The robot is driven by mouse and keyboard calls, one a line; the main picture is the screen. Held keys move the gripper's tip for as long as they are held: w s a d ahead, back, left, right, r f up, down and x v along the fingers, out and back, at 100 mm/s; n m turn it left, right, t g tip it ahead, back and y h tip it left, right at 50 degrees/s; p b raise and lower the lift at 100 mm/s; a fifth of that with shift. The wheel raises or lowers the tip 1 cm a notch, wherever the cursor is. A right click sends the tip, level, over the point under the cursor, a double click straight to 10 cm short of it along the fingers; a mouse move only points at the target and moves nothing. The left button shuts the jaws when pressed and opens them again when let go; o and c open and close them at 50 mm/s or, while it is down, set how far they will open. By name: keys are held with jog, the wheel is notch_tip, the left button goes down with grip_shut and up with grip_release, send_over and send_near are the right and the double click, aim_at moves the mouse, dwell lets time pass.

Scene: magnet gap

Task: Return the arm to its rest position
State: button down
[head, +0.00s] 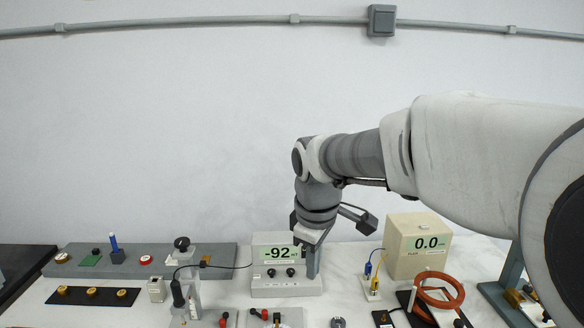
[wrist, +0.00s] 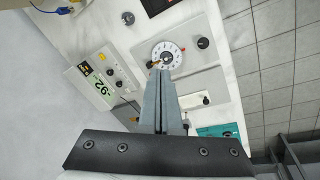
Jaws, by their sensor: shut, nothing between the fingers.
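My arm (head: 470,150) reaches in from the right of the head view and bends down over the bench. My gripper (head: 313,268) points down beside the right side of a meter box reading -92 (head: 270,272). In the wrist view my gripper (wrist: 160,72) is shut, with nothing visible between its fingers. Its tips appear just in front of a round white dial (wrist: 168,56) on a grey panel. I cannot tell whether they touch it. The meter box also shows at the left of the wrist view (wrist: 88,72).
A cream box reading 0.0 (head: 416,246) stands right of my gripper, with a red coil (head: 438,290) in front. A grey shelf (head: 150,258) with small parts lies left. A black strip (head: 92,296) is before it.

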jog(key=s+d+m+t, duration=0.1)
jog(key=s+d+m, duration=0.2)
jog(key=s, duration=0.3)
jog(key=s+d+r+m+t+p, duration=0.1)
jog(key=s+d+m, duration=0.2)
jog(key=s+m, duration=0.2)
jog(key=s+d+r+m+t, duration=0.1)
jog(key=s+d+m, duration=0.3)
jog(key=s, duration=0.4)
jog(key=shift+r, duration=0.15)
jog(key=shift+d, duration=0.1)
